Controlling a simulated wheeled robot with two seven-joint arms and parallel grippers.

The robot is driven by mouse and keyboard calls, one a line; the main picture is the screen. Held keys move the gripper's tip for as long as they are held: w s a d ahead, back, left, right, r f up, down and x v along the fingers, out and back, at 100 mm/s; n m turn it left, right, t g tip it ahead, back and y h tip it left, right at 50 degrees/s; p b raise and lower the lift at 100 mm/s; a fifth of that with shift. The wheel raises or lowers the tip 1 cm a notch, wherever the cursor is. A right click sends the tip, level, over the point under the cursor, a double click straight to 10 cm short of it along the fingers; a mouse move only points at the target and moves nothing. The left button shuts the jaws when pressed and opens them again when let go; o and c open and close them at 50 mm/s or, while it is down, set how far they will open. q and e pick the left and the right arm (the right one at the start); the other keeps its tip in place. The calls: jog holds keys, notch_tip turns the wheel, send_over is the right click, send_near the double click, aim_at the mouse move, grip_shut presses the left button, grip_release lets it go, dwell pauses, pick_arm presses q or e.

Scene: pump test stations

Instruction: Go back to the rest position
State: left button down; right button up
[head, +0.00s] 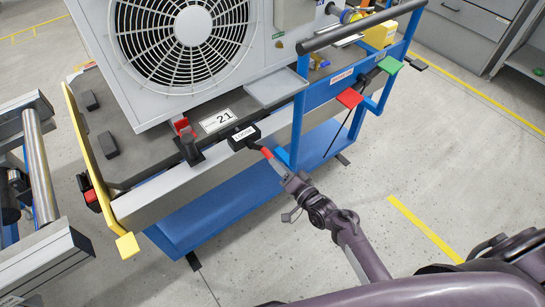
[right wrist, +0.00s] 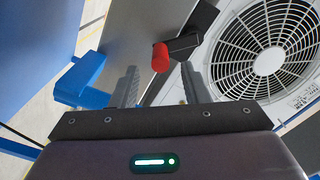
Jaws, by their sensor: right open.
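My right gripper (head: 279,167) is open in the head view, beside the red-tipped handle (head: 267,153) of a black lock lever (head: 244,136) on the station's front rail. In the right wrist view my two grey fingers (right wrist: 160,84) stand apart with nothing held between them. The red tip (right wrist: 160,57) shows near the fingertips, between their lines. I cannot tell whether it is touched or how deep it sits. The dark lever body (right wrist: 186,45) shows behind it. My left gripper is in neither view.
A grey fan unit (head: 139,98) stands on the blue-framed station with a "21" label (head: 218,120). A steel roller frame (head: 40,165) is at left. The floor (head: 370,180) at right is clear.

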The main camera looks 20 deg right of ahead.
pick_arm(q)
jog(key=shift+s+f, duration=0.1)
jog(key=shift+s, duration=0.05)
pick_arm(e)
jog(key=shift+v, duration=1.2)
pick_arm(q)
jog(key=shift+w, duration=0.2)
